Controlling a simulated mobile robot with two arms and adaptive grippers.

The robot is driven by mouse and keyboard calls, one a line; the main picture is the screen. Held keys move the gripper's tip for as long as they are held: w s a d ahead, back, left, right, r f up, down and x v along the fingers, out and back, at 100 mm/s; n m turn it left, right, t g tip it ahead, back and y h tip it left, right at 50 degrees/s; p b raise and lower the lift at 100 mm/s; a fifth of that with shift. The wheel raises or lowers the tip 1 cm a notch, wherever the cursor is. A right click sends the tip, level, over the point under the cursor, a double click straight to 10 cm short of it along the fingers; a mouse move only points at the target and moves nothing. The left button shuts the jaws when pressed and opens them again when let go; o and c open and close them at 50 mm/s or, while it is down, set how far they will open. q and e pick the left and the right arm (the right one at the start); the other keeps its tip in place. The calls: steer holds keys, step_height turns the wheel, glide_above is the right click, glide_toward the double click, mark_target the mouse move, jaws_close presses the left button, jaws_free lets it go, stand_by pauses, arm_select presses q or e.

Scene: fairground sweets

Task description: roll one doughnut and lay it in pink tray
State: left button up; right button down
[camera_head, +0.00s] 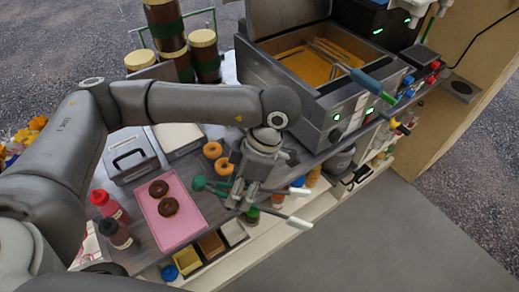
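The pink tray (185,234) lies on the counter, left of my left gripper, with two dark-glazed doughnuts (163,198) in it. Two plain golden doughnuts (217,158) lie on the counter beyond the tray, close to my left gripper. My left gripper (242,197) points down near the counter's front edge, to the right of the pink tray. Green-ended utensils (198,183) with pale tips pass by its fingers. I cannot tell whether the fingers hold one of them. My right gripper is not in view.
A fryer (290,120) with yellow oil and a blue-handled tool stands behind to the right. Grey and white containers (131,157) stand behind the pink tray. Red and dark bottles (107,205) stand at its left. Small bins (210,244) sit below the front edge.

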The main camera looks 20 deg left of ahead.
mark_target(260, 190)
arm_select(q)
steer(key=d+r+n+h+p, duration=0.1)
steer(key=r+n+h+p, duration=0.1)
steer(key=n, duration=0.7)
steer(key=w+d+r+n+g+h+p, duration=0.1)
steer(key=r+n+h+p, duration=0.1)
steer(key=n+h, duration=0.3)
steer(key=w+d+r+n+h+p, duration=0.1)
steer(key=r+n+h+p, duration=0.2)
steer(key=n, duration=0.9)
steer(key=shift+w+d+r+n+h+p, duration=0.1)
steer(key=shift+w+d+n+h+p, duration=0.2)
steer(key=shift+p, duration=0.5)
step_height(260, 190, down, 6)
steer(key=b, duration=0.6)
steer(key=shift+f, duration=0.25)
steer(key=shift+f+b, duration=0.3)
steer(key=shift+f, duration=0.9)
